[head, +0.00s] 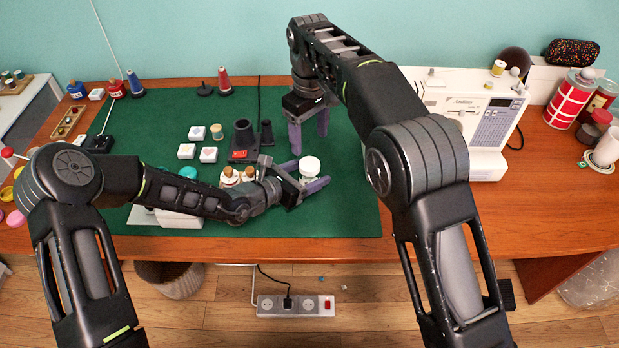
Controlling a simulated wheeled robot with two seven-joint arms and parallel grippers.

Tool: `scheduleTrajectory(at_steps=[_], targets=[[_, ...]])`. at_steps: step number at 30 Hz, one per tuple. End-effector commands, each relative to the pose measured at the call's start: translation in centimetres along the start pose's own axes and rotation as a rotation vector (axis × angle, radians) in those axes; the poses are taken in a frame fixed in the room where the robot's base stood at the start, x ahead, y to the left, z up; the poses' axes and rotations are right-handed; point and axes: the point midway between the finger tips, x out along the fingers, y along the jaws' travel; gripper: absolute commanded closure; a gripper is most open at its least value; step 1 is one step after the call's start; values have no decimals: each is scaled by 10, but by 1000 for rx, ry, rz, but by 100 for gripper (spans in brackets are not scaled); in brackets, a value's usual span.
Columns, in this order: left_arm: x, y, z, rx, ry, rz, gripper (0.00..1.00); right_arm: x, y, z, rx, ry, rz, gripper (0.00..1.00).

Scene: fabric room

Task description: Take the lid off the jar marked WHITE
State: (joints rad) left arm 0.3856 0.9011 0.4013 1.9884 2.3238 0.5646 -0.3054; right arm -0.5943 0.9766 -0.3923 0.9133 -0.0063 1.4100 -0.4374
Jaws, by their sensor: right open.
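A small jar with a round white lid (310,165) stands upright above the green mat, right of the middle of the table. My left gripper (312,174) has one finger on each side of this jar and appears shut on its body below the lid. Any marking on the jar is too small to read. My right gripper (308,132) is open and empty, with its fingers pointing down, just behind and above the jar. Two more small jars (230,177) with pale lids stand to the left, partly hidden by my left arm.
The green mat (345,205) is clear at its front right. Black holders (243,139), white tiles (186,151) and a thread spool (217,131) lie left of the grippers. A sewing machine (480,110) stands right, with red tins (571,100) beyond.

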Motion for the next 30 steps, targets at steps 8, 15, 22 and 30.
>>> scheduleTrajectory(at_steps=[8, 15, 22, 30], targets=[[0, 0, 0, 0, 0, 0, 57, 0, 0, 0, 0, 0, 0, 35], [0, 0, 0, 0, 0, 0, 77, 0, 0, 0, 0, 0, 0, 35], [0, 0, 0, 0, 0, 0, 96, 0, 0, 0, 0, 0, 0, 35], [0, 0, 0, 0, 0, 0, 100, 0, 0, 0, 0, 0, 0, 35]])
